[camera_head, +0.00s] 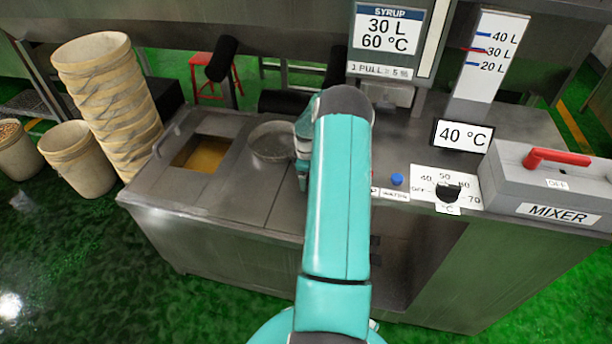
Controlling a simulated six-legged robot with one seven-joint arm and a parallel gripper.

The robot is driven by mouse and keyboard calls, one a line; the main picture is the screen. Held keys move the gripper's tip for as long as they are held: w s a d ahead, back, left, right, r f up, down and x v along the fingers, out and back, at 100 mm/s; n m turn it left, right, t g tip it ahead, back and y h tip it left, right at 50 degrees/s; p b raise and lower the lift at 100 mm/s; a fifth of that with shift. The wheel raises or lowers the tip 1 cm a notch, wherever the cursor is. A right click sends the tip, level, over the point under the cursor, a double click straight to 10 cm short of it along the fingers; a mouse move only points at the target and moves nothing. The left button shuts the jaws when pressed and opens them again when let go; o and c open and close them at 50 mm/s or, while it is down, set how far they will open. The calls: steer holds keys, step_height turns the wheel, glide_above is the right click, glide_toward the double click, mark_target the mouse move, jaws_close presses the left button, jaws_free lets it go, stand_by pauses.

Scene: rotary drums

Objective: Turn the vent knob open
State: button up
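No knob marked as a vent shows; my teal arm covers part of the counter, so one may be hidden behind it. A black knob (446,194) sits on a white dial plate (425,181) marked OFF, 40, 50 and up to 70, at the counter's right front. A blue button (397,179) is left of that plate, with a small label below it. A sliver of something red shows at my arm's right edge. My arm rises from the bottom middle over the counter, and my gripper's fingers are not visible.
A grey mixer box (557,214) with a red lever (556,157) stands at the right. A 40 °C display (462,136), level gauge (490,58) and syrup panel (388,30) stand behind. A round pan (272,142) is left of my arm. Stacked buckets (108,100) stand at far left.

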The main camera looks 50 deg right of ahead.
stand_by(0.4)
steer(key=m, duration=1.7)
steer(key=shift+m, duration=0.3)
step_height(320, 180, up, 14)
steer(key=r, duration=0.1)
steer(key=w+a+r+n+h, duration=0.1)
steer(key=w+a+r+n, duration=0.2)
steer(key=a+r, duration=0.9)
steer(key=shift+w+a+r+t, duration=0.3)
steer(key=shift+w+a, duration=0.55)
steer(key=shift+a, duration=0.9)
steer(key=shift+f, duration=0.1)
